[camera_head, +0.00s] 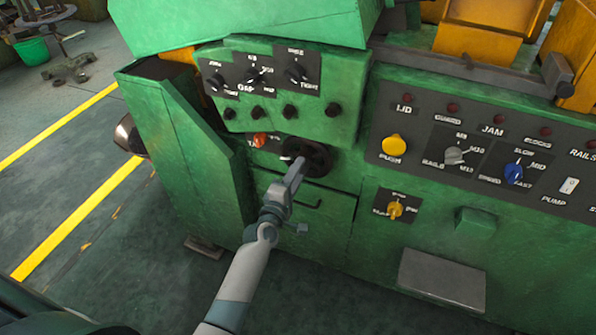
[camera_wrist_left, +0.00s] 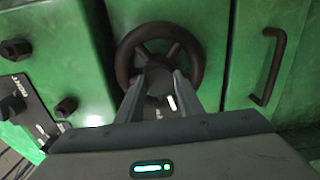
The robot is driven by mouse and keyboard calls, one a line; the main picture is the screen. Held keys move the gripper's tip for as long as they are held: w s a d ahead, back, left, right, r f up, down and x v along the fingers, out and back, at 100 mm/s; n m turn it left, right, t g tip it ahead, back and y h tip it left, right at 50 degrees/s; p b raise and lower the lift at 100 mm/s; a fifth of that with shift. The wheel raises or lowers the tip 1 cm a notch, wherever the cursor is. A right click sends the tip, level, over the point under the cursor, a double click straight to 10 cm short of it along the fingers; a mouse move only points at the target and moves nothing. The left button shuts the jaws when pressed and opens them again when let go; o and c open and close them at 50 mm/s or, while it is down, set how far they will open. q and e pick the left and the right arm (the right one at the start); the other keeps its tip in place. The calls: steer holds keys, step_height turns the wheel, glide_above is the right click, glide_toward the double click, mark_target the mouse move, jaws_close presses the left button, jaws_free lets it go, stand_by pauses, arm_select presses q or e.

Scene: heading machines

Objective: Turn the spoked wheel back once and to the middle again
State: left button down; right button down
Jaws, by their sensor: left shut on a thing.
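The spoked wheel is a small dark handwheel (camera_head: 318,158) on the green machine front, below the upper knob panel. In the left wrist view the wheel (camera_wrist_left: 192,45) shows its rim and spokes at top centre. My left gripper (camera_head: 297,165) reaches it from the front. In the left wrist view the fingers of my left gripper (camera_wrist_left: 160,85) are on either side of the wheel's dark hub, shut on it. The lower part of the rim is hidden behind the fingers. My right gripper is not in view.
An upper panel with black knobs (camera_head: 296,73) juts out above the wheel. A red-orange knob (camera_head: 260,140) sits just left of it. A dark door handle (camera_head: 306,204) is below. A control panel with a yellow push button (camera_head: 395,145) is to the right.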

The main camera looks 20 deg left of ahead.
arm_select(q)
steer(key=shift+n, duration=1.1)
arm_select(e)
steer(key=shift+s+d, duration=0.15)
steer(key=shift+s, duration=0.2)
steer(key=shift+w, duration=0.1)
arm_select(q)
steer(key=c, duration=1.2)
jaws_free()
steer(key=s, duration=0.5)
steer(key=s+b, duration=0.1)
steer(key=s, duration=0.5)
steer(key=s+b, duration=0.1)
steer(key=s, duration=0.5)
steer(key=shift+s+a, duration=0.15)
steer(key=shift+a, duration=0.2)
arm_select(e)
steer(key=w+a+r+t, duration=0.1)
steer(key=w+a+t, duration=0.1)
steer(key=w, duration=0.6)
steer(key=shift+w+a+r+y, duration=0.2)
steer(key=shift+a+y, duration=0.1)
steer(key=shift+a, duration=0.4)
